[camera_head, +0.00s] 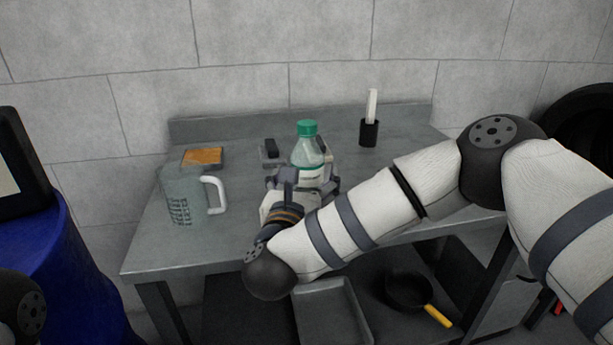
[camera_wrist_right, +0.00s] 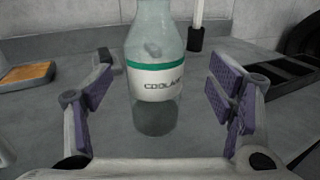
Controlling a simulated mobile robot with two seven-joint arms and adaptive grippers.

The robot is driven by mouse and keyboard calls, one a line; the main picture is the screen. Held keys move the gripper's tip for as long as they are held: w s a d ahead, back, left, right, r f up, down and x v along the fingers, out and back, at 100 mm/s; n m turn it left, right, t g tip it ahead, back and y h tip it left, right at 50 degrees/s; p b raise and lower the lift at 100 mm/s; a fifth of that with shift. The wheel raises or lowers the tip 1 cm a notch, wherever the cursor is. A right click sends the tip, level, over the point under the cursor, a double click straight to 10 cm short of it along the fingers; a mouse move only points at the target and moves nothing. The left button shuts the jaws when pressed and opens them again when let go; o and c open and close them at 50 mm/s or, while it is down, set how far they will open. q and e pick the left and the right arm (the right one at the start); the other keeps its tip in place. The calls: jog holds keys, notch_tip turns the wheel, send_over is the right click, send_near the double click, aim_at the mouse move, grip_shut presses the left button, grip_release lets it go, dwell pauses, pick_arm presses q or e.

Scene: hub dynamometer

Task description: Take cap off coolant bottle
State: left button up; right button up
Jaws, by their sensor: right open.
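The coolant bottle (camera_head: 308,155) stands upright on the grey metal table, clear with a green cap (camera_head: 307,128) on its top. In the right wrist view the bottle (camera_wrist_right: 156,84) shows its white label with a green band, and the cap is out of the picture. My right gripper (camera_head: 303,186) is at the lower part of the bottle, on its near side. In the wrist view its two purple-padded fingers (camera_wrist_right: 160,98) are spread wide on either side of the bottle, with gaps to both. My left gripper does not show.
A clear measuring jug (camera_head: 183,199) with a white handle stands left of the bottle. An orange-brown sponge-like block (camera_head: 202,156) and a small dark-topped item (camera_head: 271,151) lie behind. A black holder (camera_head: 369,133) with a white stick is back right. The lower shelf holds a tray and pan (camera_head: 407,290).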

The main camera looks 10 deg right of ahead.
aim_at(305, 153)
jog(key=x, duration=0.5)
jog(key=shift+w+a, duration=0.2)
jog(key=c, duration=1.3)
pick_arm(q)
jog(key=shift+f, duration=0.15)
pick_arm(e)
jog(key=shift+c, duration=0.2)
jog(key=shift+r, duration=0.25)
notch_tip(305, 153, up, 3)
jog(key=shift+f, duration=0.1)
pick_arm(q)
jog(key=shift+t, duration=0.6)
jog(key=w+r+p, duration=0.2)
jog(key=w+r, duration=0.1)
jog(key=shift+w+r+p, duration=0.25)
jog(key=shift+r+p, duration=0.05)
jog(key=shift+p, duration=0.05)
pick_arm(e)
jog(key=s+a+r, duration=0.2)
jog(key=s+r, duration=0.7)
jog(key=s, duration=0.4)
jog(key=shift+s+a+r, duration=0.3)
jog(key=shift+s+r, duration=0.1)
